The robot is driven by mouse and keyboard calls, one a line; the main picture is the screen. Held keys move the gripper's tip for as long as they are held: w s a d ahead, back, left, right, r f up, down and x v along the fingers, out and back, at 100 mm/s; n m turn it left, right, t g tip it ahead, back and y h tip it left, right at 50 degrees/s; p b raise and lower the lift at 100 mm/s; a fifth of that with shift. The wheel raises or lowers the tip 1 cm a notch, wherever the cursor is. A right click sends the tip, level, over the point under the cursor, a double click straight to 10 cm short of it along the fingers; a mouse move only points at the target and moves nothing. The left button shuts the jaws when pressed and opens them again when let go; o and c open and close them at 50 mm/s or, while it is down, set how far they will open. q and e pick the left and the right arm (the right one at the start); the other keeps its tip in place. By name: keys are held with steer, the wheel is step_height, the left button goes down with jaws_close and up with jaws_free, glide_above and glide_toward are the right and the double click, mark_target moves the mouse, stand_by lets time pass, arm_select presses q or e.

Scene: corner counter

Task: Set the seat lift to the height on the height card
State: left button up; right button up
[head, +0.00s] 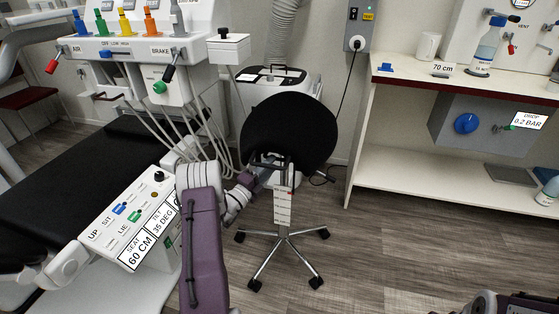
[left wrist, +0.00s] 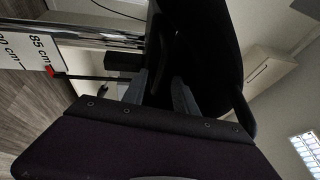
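The stool with a black round seat (head: 290,130) stands in the middle on a wheeled star base. A white scale with red marks (head: 284,207) runs down its column. In the left wrist view a red pointer (left wrist: 56,73) sits beside the 85 cm label on the scale (left wrist: 38,50). A white card reading 70 cm (head: 442,69) stands on the shelf at right. My left gripper (head: 264,172) is just under the seat's left side; in the left wrist view its fingers (left wrist: 160,84) are apart, with dark material behind. Contact is hidden.
A dental chair (head: 70,170) fills the left, with a button panel (head: 128,212) and cards reading SEAT 60 CM and 35 DEG. A tool unit with hanging hoses (head: 150,60) is behind it. The red-edged shelf unit (head: 460,90) stands right; floor before it is clear.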

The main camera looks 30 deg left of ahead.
arm_select(q)
steer(key=x, duration=0.4)
steer(key=shift+w+d+b, duration=0.1)
steer(key=shift+w+b, duration=0.05)
steer(key=shift+b, duration=0.25)
jaws_close()
stand_by(1.0)
